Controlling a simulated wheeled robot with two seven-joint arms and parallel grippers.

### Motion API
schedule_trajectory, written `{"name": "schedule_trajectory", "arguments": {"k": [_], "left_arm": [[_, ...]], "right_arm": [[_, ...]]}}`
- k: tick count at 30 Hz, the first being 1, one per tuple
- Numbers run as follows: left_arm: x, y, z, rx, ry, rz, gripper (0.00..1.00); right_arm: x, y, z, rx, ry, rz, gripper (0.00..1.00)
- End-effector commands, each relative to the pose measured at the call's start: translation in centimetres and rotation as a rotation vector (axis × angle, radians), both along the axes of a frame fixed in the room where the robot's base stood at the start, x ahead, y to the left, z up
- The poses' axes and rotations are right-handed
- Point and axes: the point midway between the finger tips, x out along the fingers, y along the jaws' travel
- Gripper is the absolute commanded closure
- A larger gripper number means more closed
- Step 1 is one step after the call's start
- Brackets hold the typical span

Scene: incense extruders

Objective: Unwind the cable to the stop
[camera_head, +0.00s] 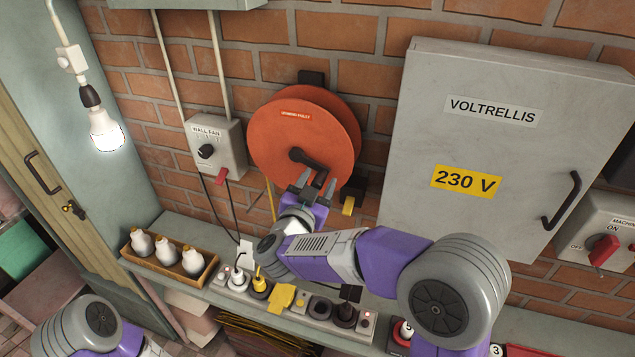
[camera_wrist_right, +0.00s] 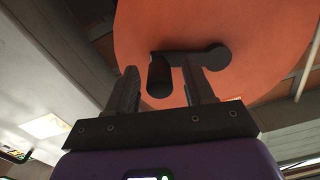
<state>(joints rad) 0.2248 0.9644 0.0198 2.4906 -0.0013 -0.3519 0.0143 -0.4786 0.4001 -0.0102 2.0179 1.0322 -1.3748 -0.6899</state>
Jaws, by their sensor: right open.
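The orange cable reel (camera_head: 280,130) is mounted on the brick wall, and its disc also fills the top of the right wrist view (camera_wrist_right: 240,20). A black crank (camera_head: 298,155) sits on its face. In the right wrist view the crank's grip (camera_wrist_right: 159,76) lies between the open fingers of my right gripper (camera_wrist_right: 160,88), with a gap to the right finger; contact is not clear. In the head view my right gripper (camera_head: 316,184) is just in front of the reel's lower part. A thin yellow cable (camera_head: 271,203) hangs below the reel. My left gripper is out of view.
A grey cabinet (camera_head: 490,140) marked 230 V stands right of the reel. A wall fan switch box (camera_head: 216,146) is on the left. Below are a shelf with sockets and plugs (camera_head: 259,284) and a wooden tray (camera_head: 170,268) of white bottles. A lit bulb (camera_head: 106,130) hangs at left.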

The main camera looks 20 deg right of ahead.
Motion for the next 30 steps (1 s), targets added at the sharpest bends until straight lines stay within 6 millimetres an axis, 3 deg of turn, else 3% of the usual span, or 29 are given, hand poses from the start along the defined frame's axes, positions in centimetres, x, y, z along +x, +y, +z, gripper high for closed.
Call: {"name": "schedule_trajectory", "arguments": {"k": [7, 17, 30], "left_arm": [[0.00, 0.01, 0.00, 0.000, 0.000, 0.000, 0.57], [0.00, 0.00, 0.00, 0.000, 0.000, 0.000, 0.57], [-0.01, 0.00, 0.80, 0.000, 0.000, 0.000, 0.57]], "right_arm": [[0.05, -0.05, -0.04, 0.000, 0.000, 0.000, 0.50], [0.03, -0.03, -0.03, 0.000, 0.000, 0.000, 1.00], [0.20, 0.73, 0.32, -0.024, 0.017, 0.015, 1.00]]}}
